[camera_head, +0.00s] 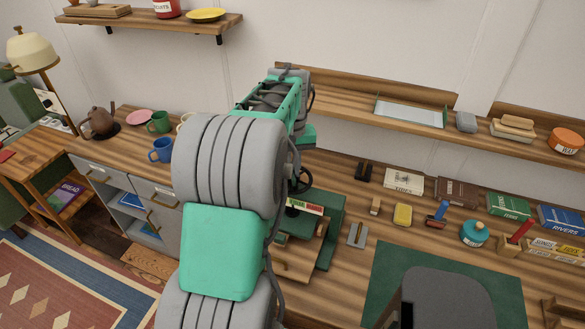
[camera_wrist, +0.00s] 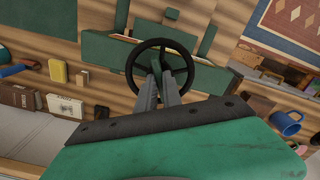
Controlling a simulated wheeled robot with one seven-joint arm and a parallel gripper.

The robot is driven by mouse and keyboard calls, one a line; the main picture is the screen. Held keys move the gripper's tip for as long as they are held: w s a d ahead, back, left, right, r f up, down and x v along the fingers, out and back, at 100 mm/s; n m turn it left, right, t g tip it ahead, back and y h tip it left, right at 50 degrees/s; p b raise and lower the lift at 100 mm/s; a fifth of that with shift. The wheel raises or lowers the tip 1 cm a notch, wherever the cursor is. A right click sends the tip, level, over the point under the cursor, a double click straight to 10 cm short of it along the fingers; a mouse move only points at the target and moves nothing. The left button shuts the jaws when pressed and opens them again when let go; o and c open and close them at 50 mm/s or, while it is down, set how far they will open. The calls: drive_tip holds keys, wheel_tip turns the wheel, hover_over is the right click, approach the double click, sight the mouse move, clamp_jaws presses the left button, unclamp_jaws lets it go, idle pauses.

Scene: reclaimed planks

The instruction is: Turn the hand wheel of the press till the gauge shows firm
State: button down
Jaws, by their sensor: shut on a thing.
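The green press (camera_head: 330,232) stands on the wooden bench, partly hidden behind my arm in the head view. Its black hand wheel (camera_head: 305,181) shows just right of my arm, and as a dark ring (camera_wrist: 130,70) in the wrist view. My gripper (camera_wrist: 160,68) reaches over the wheel, its two grey fingers shut on it near the middle. The exact contact is hard to make out. In the head view my arm hides the gripper. A small coloured gauge strip (camera_head: 304,206) sits below the wheel; its reading is too small to tell.
Right of the press lie a yellow block (camera_head: 403,215), a grey tool (camera_head: 357,235) and several books. A green mat (camera_head: 390,285) covers the bench front. A shelf (camera_head: 350,112) runs above. Mugs, including a blue mug (camera_head: 161,150), stand on the left counter.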

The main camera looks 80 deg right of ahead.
drive_tip(key=shift+m, duration=0.7)
drive_tip(key=c, duration=1.5)
unclamp_jaws()
drive_tip(key=shift+r, duration=0.1)
wheel_tip(320, 180, up, 8)
drive_tip(key=shift+f+b, duration=0.15)
drive_tip(key=shift+b, duration=0.4)
